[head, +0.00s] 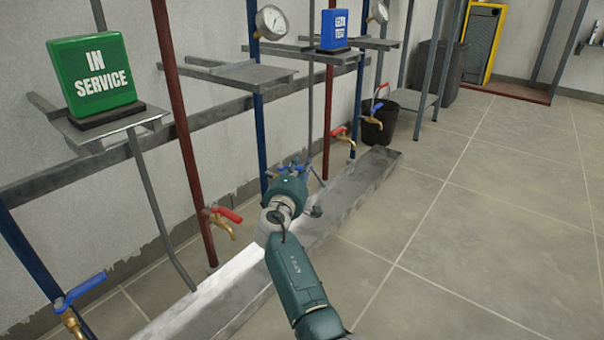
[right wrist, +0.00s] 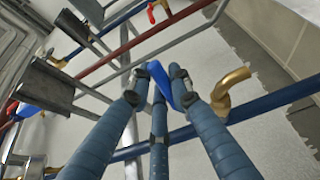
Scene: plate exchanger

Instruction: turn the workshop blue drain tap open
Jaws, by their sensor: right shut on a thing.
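A blue tap lever (right wrist: 164,80) lies between the fingertips of my right gripper (right wrist: 158,85) in the right wrist view. The fingers are shut on it. Its brass spout (right wrist: 236,84) curves beside the right finger, at a blue pipe (right wrist: 262,102). In the head view, a bit of blue lever (head: 283,168) shows just past my right gripper (head: 297,177). The hand hides most of this tap there. My left gripper is in neither view.
Other taps stand along the wall: a blue one (head: 80,291) at lower left, red ones (head: 223,214) and (head: 341,132), and a blue one farther back (head: 375,108). A green IN SERVICE sign (head: 92,75) stands on a shelf. A grey plinth (head: 345,195) runs below. The floor at right is clear.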

